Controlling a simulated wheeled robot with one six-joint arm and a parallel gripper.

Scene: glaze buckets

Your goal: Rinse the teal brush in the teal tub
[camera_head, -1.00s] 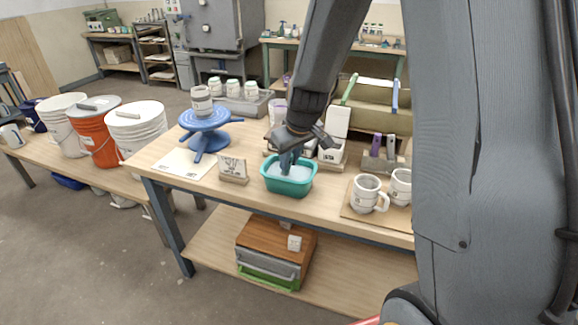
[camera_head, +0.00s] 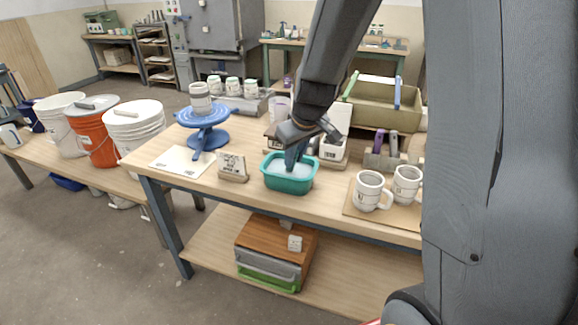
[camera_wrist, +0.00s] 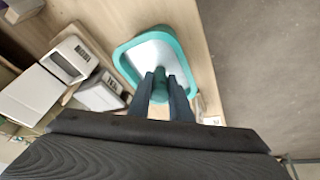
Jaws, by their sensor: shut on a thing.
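The teal tub (camera_head: 289,186) stands on the workbench, with pale liquid inside; in the wrist view its rim (camera_wrist: 183,50) surrounds a whitish surface. My gripper (camera_head: 292,165) points down over the tub. In the wrist view my gripper (camera_wrist: 161,84) is shut on a teal brush (camera_wrist: 160,92), of which a short teal part shows between the fingers, over the tub. The brush's lower end is hidden, so I cannot tell how deep it sits in the liquid.
A small sign (camera_head: 232,166) stands left of the tub. White mugs (camera_head: 370,191) stand on a board to the right. A blue turntable (camera_head: 203,118) with a grey pot is at the back left. White boxes (camera_head: 333,148) stand close behind the tub.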

